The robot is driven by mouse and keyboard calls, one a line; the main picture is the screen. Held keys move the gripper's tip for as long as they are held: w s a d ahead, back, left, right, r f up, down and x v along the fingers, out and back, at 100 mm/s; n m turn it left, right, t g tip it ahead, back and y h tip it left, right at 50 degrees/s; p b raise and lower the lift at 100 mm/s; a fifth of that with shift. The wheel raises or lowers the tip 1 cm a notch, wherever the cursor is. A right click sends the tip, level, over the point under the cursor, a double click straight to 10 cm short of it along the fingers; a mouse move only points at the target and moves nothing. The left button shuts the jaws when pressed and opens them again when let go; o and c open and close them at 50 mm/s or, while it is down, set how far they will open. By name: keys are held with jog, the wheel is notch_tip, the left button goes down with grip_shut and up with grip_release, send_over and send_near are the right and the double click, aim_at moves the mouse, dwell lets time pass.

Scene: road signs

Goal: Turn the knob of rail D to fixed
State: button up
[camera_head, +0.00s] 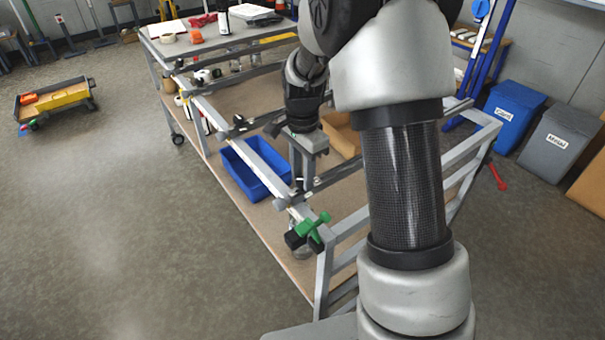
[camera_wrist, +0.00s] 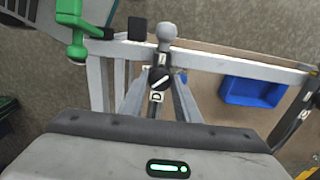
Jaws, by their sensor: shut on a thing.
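The rail D (camera_wrist: 156,110) runs under my gripper in the wrist view, with a white label reading D. Its round black knob (camera_wrist: 160,79) carries a white line that lies diagonally, rising to the right. Small white labels beside the knob are partly hidden and too small to read. My gripper (camera_wrist: 159,86) points down with one finger on each side of the knob and is shut on it. In the head view my gripper (camera_head: 302,180) is at the near part of the frame, and the knob is not clear there.
A green clamp (camera_head: 312,227) sits on the frame's near corner, close to my gripper. A grey ball-topped post (camera_wrist: 166,36) stands just beyond the knob. A blue bin (camera_head: 240,170) is on the shelf below. Open floor (camera_head: 120,200) lies to the left.

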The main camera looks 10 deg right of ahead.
jog(key=m+p, duration=0.1)
jog(key=m, duration=0.3)
jog(key=shift+r+m, duration=0.15)
jog(key=shift+m, duration=0.15)
jog(key=shift+m+p, duration=1.25)
jog(key=shift+m, duration=0.85)
jog(key=o, duration=1)
jog(key=shift+o, duration=0.2)
notch_tip(320, 180, up, 17)
jog(key=shift+p, duration=0.4)
jog(key=shift+r, duration=0.15)
